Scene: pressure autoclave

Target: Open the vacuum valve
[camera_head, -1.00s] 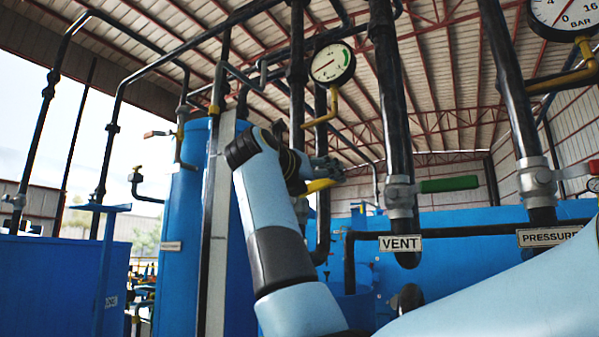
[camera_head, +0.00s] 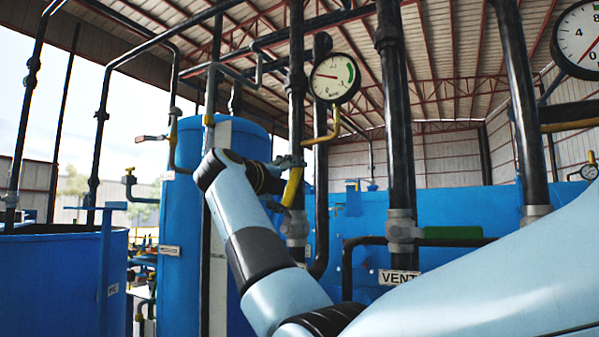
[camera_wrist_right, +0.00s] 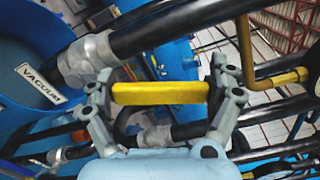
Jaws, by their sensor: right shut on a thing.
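The vacuum valve's yellow lever handle (camera_head: 292,187) is steeply tilted in the head view, above the grey valve body (camera_head: 295,225) on a dark vertical pipe. My right gripper (camera_head: 290,164) is at the handle's upper part. In the right wrist view, the yellow handle (camera_wrist_right: 160,92) lies across between the two fingers of my right gripper (camera_wrist_right: 162,95), which are shut on it. The grey valve body (camera_wrist_right: 88,62) and a white VACUUM label (camera_wrist_right: 40,85) show at the left there. My left gripper is not in view.
A pressure gauge (camera_head: 334,77) on a yellow bent pipe (camera_head: 328,136) is close to my gripper's right. The VENT valve with a green handle (camera_head: 450,233) stands further right. A blue tank (camera_head: 180,220) is behind my forearm, with dark pipes around it.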

